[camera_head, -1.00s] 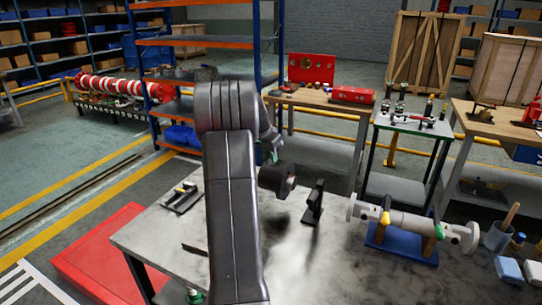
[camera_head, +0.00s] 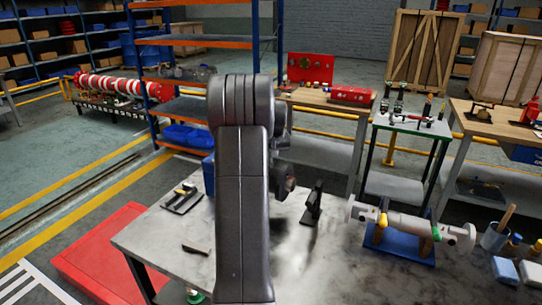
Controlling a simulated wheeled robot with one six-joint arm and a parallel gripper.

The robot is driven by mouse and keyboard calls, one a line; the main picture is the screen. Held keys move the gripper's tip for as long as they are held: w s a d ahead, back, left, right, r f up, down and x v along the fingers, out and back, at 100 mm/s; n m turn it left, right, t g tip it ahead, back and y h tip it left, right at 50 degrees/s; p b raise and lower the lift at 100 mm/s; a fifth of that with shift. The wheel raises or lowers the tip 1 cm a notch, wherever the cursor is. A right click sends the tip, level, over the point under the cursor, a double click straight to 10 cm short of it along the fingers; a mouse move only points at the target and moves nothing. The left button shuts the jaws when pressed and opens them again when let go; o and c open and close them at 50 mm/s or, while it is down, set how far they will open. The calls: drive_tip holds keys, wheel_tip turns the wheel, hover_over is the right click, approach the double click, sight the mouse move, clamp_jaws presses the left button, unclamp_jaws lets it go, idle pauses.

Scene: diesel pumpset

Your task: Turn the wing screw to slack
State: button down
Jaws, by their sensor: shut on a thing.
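My dark arm rises from the bottom of the picture over the grey workbench (camera_head: 180,235) and covers its middle left. A dark, rounded wrist part of mine shows just right of the arm, above the bench. My gripper's fingers are hidden behind the arm, so what they hold does not show. I cannot make out a wing screw. A black upright bracket (camera_head: 313,203) stands on the bench right of my wrist. A grey pipe piece (camera_head: 408,226) with yellow and green parts lies on a blue stand (camera_head: 408,249) farther right.
A small black holder (camera_head: 182,199) with tools lies on the bench's left, with a dark flat piece (camera_head: 196,249) nearer. A cup (camera_head: 494,238) and light blue blocks (camera_head: 506,270) stand at the right edge. The bench between bracket and pipe is bare. A red platform (camera_head: 98,255) lies left.

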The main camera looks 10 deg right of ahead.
drive_tip(key=n+y, duration=0.1)
drive_tip(key=n, duration=0.2)
drive_tip(key=n+y, duration=0.1)
drive_tip(key=n, duration=0.2)
drive_tip(key=shift+d+g, duration=0.15)
drive_tip(key=shift+g, duration=0.15)
idle(0.4)
drive_tip(key=c, duration=1.5)
unclamp_jaws()
drive_tip(key=v, duration=0.7)
drive_tip(key=b+v, duration=0.1)
drive_tip(key=v, duration=0.6)
drive_tip(key=shift+w+d, duration=0.1)
drive_tip(key=shift+d, duration=0.15)
drive_tip(key=shift+f, duration=0.1)
drive_tip(key=x, duration=0.4)
drive_tip(key=p+x, duration=0.1)
drive_tip(key=x, duration=0.8)
drive_tip(key=shift+a+f, duration=0.35)
